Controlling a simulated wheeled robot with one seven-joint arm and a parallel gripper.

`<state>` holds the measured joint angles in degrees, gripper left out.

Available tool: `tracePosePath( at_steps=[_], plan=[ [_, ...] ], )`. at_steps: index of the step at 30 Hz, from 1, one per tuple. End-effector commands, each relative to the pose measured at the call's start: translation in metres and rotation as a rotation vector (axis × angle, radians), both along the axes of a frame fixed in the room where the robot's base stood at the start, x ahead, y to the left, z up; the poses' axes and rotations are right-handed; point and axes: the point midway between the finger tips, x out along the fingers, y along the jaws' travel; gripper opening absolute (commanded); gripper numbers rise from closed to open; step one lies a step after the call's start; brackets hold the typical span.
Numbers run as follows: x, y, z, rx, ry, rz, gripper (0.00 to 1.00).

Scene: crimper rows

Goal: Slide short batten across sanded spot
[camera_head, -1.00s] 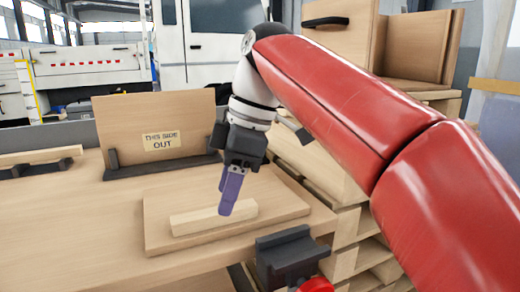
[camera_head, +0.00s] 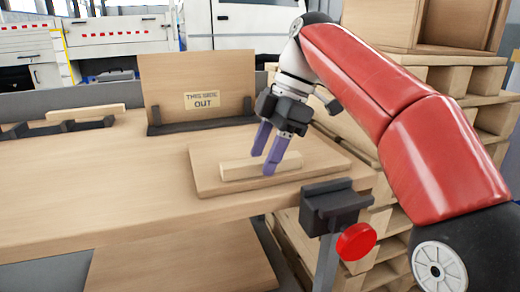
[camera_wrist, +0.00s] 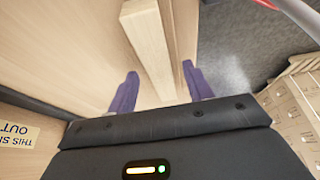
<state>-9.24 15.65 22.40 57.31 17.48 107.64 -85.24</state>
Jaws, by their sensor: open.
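A short pale wooden batten (camera_head: 238,171) lies flat on a thin wooden board (camera_head: 318,167) near the right end of the bench. My gripper (camera_head: 263,164) is open and points down at the batten. Its two purple fingers stand apart, one toward the batten's far side and one in front of its near side. In the wrist view the batten (camera_wrist: 150,45) runs up the picture from between the fingers (camera_wrist: 160,90). Whether either finger touches it I cannot tell. I cannot make out a sanded spot on the board.
A black clamp with a red knob (camera_head: 356,241) sits at the bench's front edge. An upright panel marked "THIS SIDE OUT" (camera_head: 198,82) stands behind. Another batten (camera_head: 70,115) rests on black holders at left. Stacked pallets (camera_head: 485,105) stand at right. The bench's front left is clear.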

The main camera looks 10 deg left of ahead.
Motion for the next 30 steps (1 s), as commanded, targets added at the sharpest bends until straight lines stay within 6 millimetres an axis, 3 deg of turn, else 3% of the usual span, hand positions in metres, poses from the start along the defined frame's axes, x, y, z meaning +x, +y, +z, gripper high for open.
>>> tracePosePath(
  at_steps=[10, 21, 22, 27, 30],
  plan=[
    [0.0006, -0.0015, -0.0022, 0.0, 0.0, 0.0, 0.51],
    [0.0004, -0.0013, -0.0021, 0.0, 0.0, 0.0, 0.04],
    [0.0004, -0.0013, -0.0021, 0.0, 0.0, 0.0, 0.26],
    [0.0003, -0.0013, -0.0021, 0.0, 0.0, 0.0, 0.48],
    [0.0003, -0.0013, -0.0021, 0.0, 0.0, 0.0, 0.5]
  ],
)
